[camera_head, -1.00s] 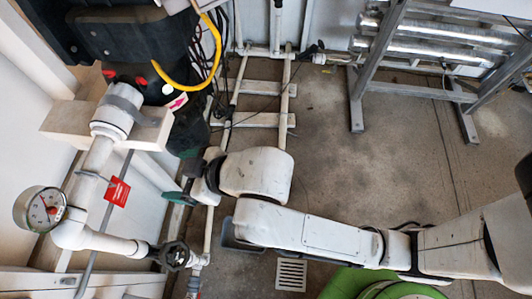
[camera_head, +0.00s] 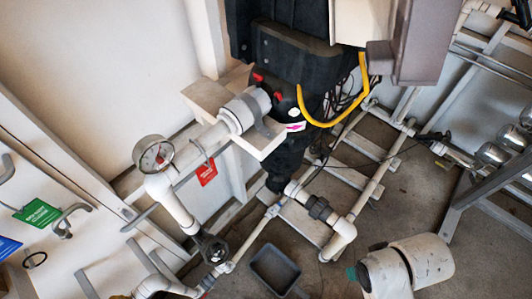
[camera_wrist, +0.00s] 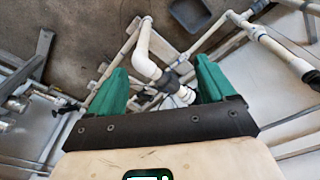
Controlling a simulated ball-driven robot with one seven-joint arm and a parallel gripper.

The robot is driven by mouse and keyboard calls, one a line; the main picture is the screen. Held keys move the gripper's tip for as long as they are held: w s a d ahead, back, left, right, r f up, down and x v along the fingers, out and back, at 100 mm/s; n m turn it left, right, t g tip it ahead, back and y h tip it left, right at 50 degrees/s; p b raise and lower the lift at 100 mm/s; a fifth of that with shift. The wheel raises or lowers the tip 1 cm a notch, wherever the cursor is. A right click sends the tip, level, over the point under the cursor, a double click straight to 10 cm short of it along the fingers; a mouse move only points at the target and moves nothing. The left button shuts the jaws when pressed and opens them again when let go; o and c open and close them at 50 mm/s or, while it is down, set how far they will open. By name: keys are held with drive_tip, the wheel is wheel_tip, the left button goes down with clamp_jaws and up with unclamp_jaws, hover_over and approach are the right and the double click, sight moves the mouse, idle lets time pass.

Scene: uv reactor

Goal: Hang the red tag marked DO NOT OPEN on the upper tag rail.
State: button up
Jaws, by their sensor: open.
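A small red tag (camera_head: 206,172) hangs by a thin loop beside the white pipe, right of the pressure gauge, in the head view. Its lettering is too small to read. It seems to hang from a thin grey rod, but I cannot tell whether that is the upper tag rail. My gripper (camera_wrist: 160,65) has its two green fingers spread apart with nothing held between them. In the head view only a green bit of it (camera_head: 351,273) shows at the bottom right, well away from the tag. The tag is not visible in the wrist view.
A green tag (camera_head: 38,213) and a partly cut-off blue tag (camera_head: 8,247) are at the left. A dark tray (camera_head: 275,270) lies on the floor. A yellow cable (camera_head: 335,121) loops at the reactor.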

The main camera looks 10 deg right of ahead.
drive_tip(key=w+a+r+n+t+y+b, duration=0.25)
drive_tip(key=w+a+t+b, duration=0.2)
drive_tip(key=w+a, duration=0.65)
drive_tip(key=n+t+y+b, duration=0.3)
drive_tip(key=n+t+y, duration=0.2)
drive_tip(key=t, duration=0.1)
approach(208, 172)
drive_tip(key=x, duration=0.4)
drive_tip(key=shift+a, duration=0.3)
drive_tip(key=shift+d+x, duration=0.2)
drive_tip(key=shift+x, duration=2.7)
drive_tip(key=shift+w+f, duration=0.1)
drive_tip(key=shift+f, duration=0.05)
drive_tip(key=c, duration=1.1)
